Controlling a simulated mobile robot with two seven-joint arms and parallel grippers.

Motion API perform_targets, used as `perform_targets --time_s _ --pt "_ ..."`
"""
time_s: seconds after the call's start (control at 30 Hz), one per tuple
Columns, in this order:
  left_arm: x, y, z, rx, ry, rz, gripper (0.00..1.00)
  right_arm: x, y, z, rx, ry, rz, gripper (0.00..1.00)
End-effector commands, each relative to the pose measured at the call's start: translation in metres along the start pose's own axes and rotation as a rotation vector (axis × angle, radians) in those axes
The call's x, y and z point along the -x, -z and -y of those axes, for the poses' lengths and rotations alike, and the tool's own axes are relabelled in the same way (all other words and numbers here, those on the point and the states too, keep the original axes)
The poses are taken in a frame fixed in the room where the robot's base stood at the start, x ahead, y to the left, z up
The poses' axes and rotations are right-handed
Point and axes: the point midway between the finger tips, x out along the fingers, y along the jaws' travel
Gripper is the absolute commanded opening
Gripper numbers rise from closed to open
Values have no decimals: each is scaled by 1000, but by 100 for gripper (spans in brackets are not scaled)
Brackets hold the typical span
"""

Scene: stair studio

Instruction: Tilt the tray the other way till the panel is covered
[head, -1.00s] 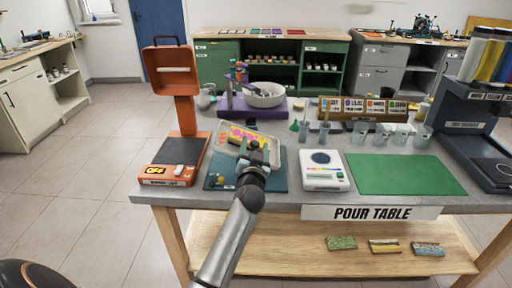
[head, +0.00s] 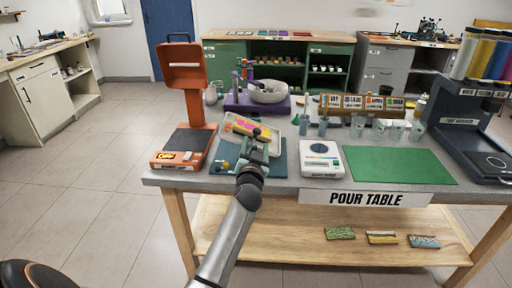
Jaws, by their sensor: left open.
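A pale tray (head: 274,146) with a panel of pink and yellow paint (head: 240,126) inside sits over the blue mat (head: 224,152) in the middle left of the pour table. The tray looks tilted, its left side towards the back. Part of the panel is hidden by my gripper and arm. My left gripper (head: 255,147) is open at the near side of the tray. I cannot tell whether its fingers touch the rim. My right gripper is not in view.
An orange stand (head: 188,142) is left of the mat. A white scale (head: 320,158) and green mat (head: 397,165) are to the right. Cups (head: 380,128) line the back right.

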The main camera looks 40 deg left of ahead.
Motion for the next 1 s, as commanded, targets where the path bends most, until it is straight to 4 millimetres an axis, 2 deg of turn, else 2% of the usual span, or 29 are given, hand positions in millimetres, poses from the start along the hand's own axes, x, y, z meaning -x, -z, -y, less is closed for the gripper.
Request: perform_targets --time_s 0.8,0.87,0.97,1.0 --pt "0 -2 0 -1 -3 1 65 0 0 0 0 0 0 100" --pt "3 -7 -3 -5 -16 7 65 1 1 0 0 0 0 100" --pt "21 -30 -17 -19 -72 39 65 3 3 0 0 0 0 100" --pt "32 -44 -25 -24 -107 57 65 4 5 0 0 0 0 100"
